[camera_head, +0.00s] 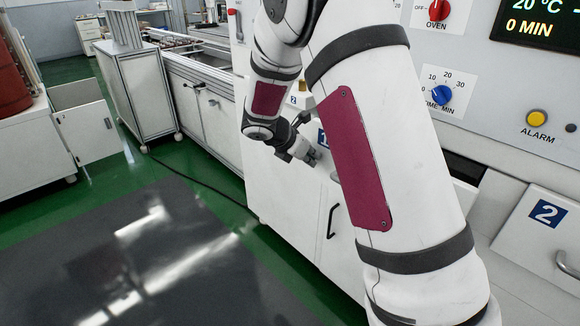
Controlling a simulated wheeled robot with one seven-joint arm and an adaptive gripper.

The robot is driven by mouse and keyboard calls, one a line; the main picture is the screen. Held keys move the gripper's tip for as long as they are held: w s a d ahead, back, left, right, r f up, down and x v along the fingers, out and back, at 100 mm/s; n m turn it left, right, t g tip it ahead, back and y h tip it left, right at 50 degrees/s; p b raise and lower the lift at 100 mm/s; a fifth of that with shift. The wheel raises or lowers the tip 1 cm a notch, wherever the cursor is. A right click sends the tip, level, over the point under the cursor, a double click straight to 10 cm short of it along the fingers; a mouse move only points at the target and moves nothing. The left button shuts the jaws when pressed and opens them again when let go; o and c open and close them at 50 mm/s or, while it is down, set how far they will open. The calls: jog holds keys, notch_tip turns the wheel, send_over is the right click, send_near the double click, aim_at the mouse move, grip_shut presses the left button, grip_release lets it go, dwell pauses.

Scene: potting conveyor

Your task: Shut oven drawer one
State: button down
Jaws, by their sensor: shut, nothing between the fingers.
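Oven drawer one is mostly hidden behind my arm. Part of its white front (326,160) shows with a blue number label at the middle of the head view. My gripper (313,156) is shut and empty, at the left side of this front, just below the label. I cannot tell whether its fingertips touch the front. How far drawer one stands out is also hidden by my arm.
A white drawer front labelled 2 (520,235) is at the right, below the oven panel with its red knob (439,9), blue time knob (442,95) and yellow alarm button (537,118). A conveyor (190,62) stands behind left. Dark floor mat (170,260) is clear.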

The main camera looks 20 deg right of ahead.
jog(key=w+d, duration=0.1)
jog(key=d, duration=0.2)
jog(key=w+d+p, duration=0.1)
jog(key=d, duration=0.3)
jog(key=w+d, duration=0.1)
jog(key=d, duration=0.2)
jog(key=shift+w+d, duration=0.2)
jog(key=shift+d, duration=0.15)
